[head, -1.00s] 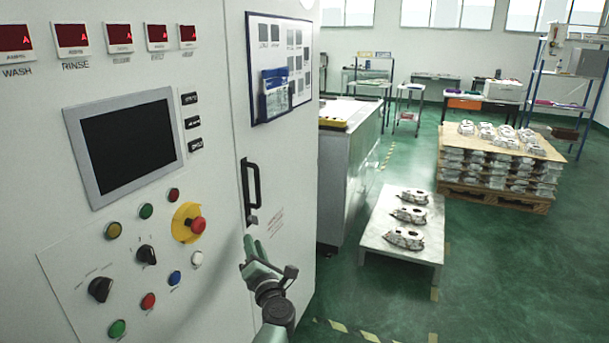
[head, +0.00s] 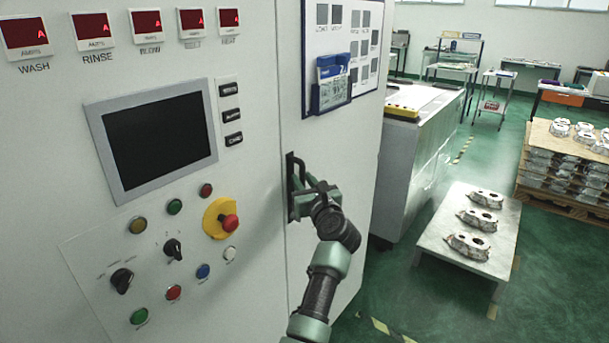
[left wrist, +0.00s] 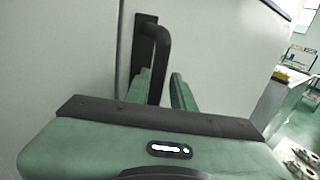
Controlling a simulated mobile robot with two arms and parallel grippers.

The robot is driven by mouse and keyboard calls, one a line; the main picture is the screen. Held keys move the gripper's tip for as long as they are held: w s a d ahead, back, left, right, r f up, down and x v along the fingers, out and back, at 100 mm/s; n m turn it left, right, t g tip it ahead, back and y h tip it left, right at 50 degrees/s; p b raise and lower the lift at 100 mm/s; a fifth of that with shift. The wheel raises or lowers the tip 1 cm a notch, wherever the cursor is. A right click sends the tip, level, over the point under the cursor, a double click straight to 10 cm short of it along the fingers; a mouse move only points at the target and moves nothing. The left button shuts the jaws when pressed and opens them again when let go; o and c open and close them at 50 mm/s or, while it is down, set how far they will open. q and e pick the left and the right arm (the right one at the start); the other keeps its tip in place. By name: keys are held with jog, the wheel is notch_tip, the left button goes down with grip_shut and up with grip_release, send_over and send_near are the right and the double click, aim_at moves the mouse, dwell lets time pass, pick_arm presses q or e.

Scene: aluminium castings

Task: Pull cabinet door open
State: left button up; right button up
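The cabinet door (head: 345,140) is a white panel that looks flush with the control panel beside it. Its black handle (head: 291,170) is partly hidden by my gripper in the head view. My left gripper (head: 296,200) is at the handle. In the left wrist view, the two green fingers (left wrist: 162,92) stand on either side of the handle's bar (left wrist: 160,65), with a small gap visible at the right finger. The fingers look open around the bar. The door (left wrist: 225,50) also shows there. My right gripper is not in view.
A control panel with a dark screen (head: 152,139), knobs and a red emergency button (head: 229,223) is left of the door. A low table (head: 450,235) with three castings stands to the right, near a grey cabinet (head: 405,175). Green floor lies between.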

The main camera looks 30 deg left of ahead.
pick_arm(q)
jog(key=shift+a, duration=0.15)
jog(key=shift+s+r, duration=0.1)
jog(key=shift+s, duration=0.15)
jog(key=shift+s+d+r, duration=0.15)
jog(key=shift+s+d, duration=0.05)
jog(key=shift+d, duration=0.05)
grip_shut()
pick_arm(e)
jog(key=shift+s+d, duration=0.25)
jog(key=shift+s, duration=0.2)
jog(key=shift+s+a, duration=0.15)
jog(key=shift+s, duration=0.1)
